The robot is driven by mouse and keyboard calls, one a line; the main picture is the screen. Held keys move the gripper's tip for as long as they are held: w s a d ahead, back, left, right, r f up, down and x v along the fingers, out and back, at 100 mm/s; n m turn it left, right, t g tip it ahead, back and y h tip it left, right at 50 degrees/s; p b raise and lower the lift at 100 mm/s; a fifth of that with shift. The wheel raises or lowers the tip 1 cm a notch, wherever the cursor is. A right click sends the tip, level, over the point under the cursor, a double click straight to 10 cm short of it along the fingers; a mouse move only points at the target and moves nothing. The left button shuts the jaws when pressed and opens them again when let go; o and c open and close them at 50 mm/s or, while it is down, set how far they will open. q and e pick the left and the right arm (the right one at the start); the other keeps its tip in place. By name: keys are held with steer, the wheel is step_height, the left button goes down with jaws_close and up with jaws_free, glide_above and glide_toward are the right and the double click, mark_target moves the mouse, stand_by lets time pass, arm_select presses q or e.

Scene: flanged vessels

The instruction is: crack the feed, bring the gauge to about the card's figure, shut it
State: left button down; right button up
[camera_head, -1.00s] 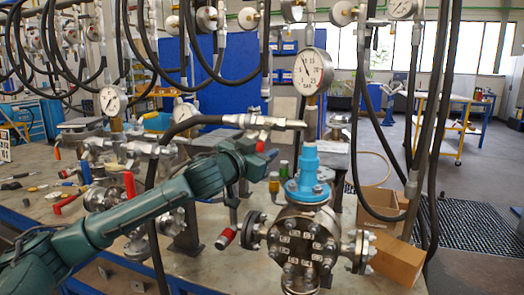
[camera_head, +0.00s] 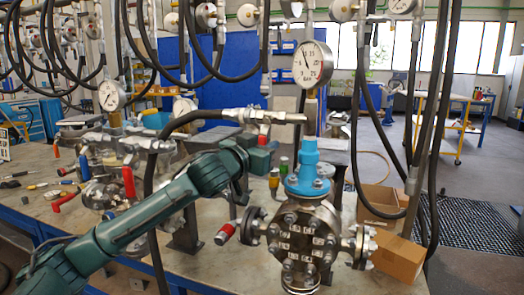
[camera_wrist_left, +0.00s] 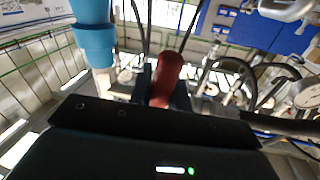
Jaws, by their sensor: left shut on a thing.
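The gauge (camera_head: 313,65) has a white round face and stands on a stem above the blue fitting of the flanged vessel (camera_head: 301,240). Its needle points up and slightly left; the exact figure is too small to read. My left gripper (camera_head: 262,160) is beside the hose valve, left of the gauge stem. In the left wrist view, its dark fingers (camera_wrist_left: 163,92) are shut around a red handle (camera_wrist_left: 167,70). My right gripper is out of view.
A black hose with a metal end fitting (camera_head: 262,116) runs to the gauge stem. A red-tipped lever (camera_head: 227,233) sticks out left of the vessel. More valves and a second gauge (camera_head: 112,96) stand to the left.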

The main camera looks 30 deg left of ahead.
arm_select(q)
steer(key=shift+d+n, duration=0.4)
steer(key=shift+n, duration=0.3)
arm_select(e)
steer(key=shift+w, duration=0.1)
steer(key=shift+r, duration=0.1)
arm_select(q)
steer(key=c, duration=1.3)
jaws_free()
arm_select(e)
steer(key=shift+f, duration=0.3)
arm_select(q)
steer(key=s+b, duration=0.1)
steer(key=s, duration=0.3)
steer(key=s+b, duration=0.2)
steer(key=s, duration=0.2)
steer(key=s+b, duration=0.1)
steer(key=s, duration=0.4)
steer(key=shift+d+f, duration=0.25)
steer(key=shift+f, duration=0.1)
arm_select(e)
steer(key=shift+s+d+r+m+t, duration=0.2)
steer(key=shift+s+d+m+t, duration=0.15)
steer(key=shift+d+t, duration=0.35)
